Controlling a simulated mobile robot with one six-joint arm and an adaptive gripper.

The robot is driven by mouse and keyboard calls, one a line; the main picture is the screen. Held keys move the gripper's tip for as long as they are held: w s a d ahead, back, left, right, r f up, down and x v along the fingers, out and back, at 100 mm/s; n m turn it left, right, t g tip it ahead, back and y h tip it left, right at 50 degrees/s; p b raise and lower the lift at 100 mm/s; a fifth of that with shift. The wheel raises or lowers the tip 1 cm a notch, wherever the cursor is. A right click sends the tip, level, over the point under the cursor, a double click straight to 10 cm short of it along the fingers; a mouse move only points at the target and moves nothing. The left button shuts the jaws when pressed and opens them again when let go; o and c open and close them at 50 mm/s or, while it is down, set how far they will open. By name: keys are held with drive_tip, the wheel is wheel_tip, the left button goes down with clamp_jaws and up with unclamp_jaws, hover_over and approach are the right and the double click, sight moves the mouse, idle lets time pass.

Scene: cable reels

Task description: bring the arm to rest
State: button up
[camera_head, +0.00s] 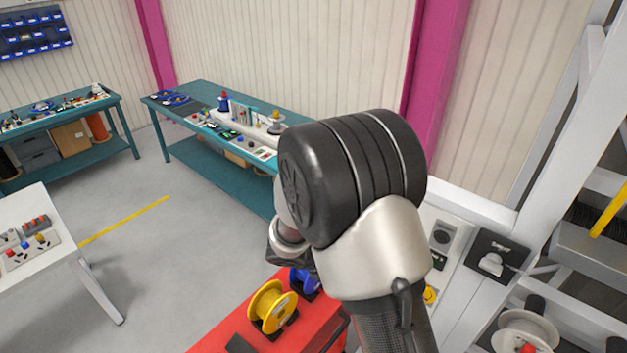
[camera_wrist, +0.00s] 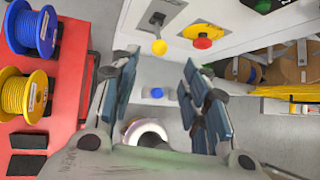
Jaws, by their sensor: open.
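My arm (camera_head: 350,175) reaches up through the middle of the head view, with its black joint and silver elbow in front of the red table. The head view hides most of my gripper behind the arm. In the wrist view my gripper (camera_wrist: 158,95) shows two blue-grey padded fingers standing well apart. Nothing is between the fingers. Beyond them, lower down, are a white panel with a blue button and a pale round object, partly hidden by the gripper body.
A red table (camera_head: 235,325) carries a yellow reel (camera_head: 272,306) and a blue reel (camera_head: 305,281). A panel with a yellow-and-red button (camera_wrist: 203,36) is close beyond the gripper. A teal workbench (camera_head: 205,160) stands behind. A white table (camera_head: 45,215) is at left, with clear floor between.

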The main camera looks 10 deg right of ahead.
drive_tip(key=s+m+y+b, duration=0.3)
drive_tip(key=s+m+b, duration=0.8)
drive_tip(key=m+b, duration=0.3)
drive_tip(key=s+a+f+m+t+y+b, duration=0.1)
drive_tip(key=s+a+f+m+y+b, duration=0.1)
drive_tip(key=s+a+f+m+b, duration=0.1)
drive_tip(key=s+a+f+m+t+y+b, duration=0.1)
drive_tip(key=s+a+f+m+y+b, duration=0.2)
drive_tip(key=s+f+m+b, duration=0.2)
drive_tip(key=s+m+b, duration=0.3)
drive_tip(key=s+b, duration=0.1)
drive_tip(key=b, duration=0.3)
drive_tip(key=shift+s+m, duration=0.25)
drive_tip(key=shift+m, duration=0.05)
